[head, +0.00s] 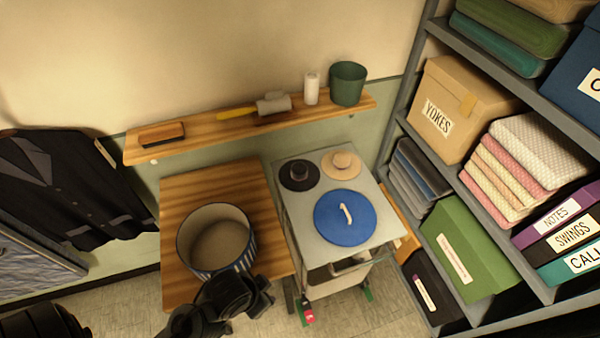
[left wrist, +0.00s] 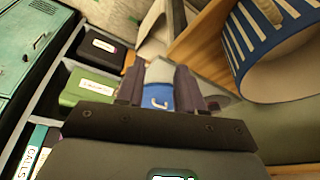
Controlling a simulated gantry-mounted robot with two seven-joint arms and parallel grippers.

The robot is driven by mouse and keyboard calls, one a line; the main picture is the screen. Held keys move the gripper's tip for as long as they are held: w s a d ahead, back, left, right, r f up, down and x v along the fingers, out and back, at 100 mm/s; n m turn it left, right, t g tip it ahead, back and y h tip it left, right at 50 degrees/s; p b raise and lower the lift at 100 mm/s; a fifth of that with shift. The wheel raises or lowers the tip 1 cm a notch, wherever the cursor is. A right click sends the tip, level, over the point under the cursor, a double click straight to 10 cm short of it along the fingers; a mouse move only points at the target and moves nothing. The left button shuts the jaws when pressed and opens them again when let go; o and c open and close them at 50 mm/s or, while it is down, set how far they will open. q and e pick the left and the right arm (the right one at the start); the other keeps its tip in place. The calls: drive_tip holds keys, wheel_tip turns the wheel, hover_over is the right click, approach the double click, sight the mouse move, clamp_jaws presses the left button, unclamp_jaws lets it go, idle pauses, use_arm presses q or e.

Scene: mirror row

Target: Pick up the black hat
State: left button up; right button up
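The black hat (head: 299,175) lies on the grey cart top (head: 320,246), at its back left corner, beside a tan hat (head: 341,164) and behind a round blue lid (head: 345,217) with a white handle. My left gripper (head: 262,290) is in front of the striped round box, nearer the front than the hat and well apart from it. In the left wrist view its fingers (left wrist: 160,88) are open and empty, with the blue lid (left wrist: 160,101) visible beyond the gap. A dark edge beside the right finger there may be the hat; I cannot be sure. My right gripper is not in view.
An open blue-striped round box (head: 184,258) stands on a wooden table (head: 190,190) left of the cart. Loaded shelving (head: 478,190) stands on the right. A dark jacket (head: 75,190) hangs at left.

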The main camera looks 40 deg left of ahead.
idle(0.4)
use_arm(q)
drive_tip(key=o, duration=1.2)
drive_tip(key=shift+a, duration=0.1)
